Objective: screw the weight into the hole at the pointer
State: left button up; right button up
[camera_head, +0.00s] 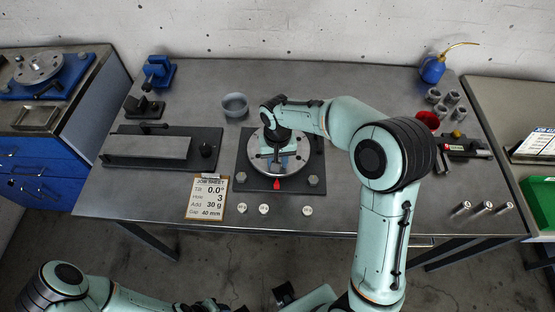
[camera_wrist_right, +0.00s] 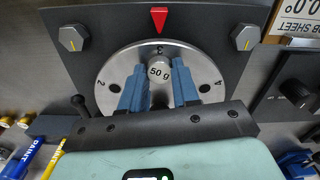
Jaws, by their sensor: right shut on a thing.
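The rotor (camera_wrist_right: 112,72) is a round metal disc on a dark base plate, with numbered holes; 2, 3 and 4 show in the right wrist view. It also shows in the head view (camera_head: 298,160), partly under my right arm. The red pointer (camera_wrist_right: 159,18) is at the disc's edge beside number 3; it is also in the head view (camera_head: 277,183). My right gripper (camera_wrist_right: 159,82) is shut on a weight marked 50 g (camera_wrist_right: 159,72), over the disc near number 3. Seating depth is unclear. My left gripper (camera_head: 205,305) is at the bottom edge, its jaws unclear.
A job sheet (camera_head: 207,188) reads hole 3, add 30 g. Small white discs (camera_head: 264,209) lie along the table front. A bowl (camera_head: 235,105) stands behind the rotor, a long plate fixture (camera_head: 145,147) to its left. Metal cylinders (camera_head: 483,207) stand at the right.

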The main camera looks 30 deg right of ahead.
jog(key=m, duration=0.9)
jog(key=shift+b, duration=0.3)
jog(key=m, duration=0.4)
jog(key=shift+m, duration=0.4)
jog(key=m, duration=0.4)
jog(key=shift+p, duration=0.3)
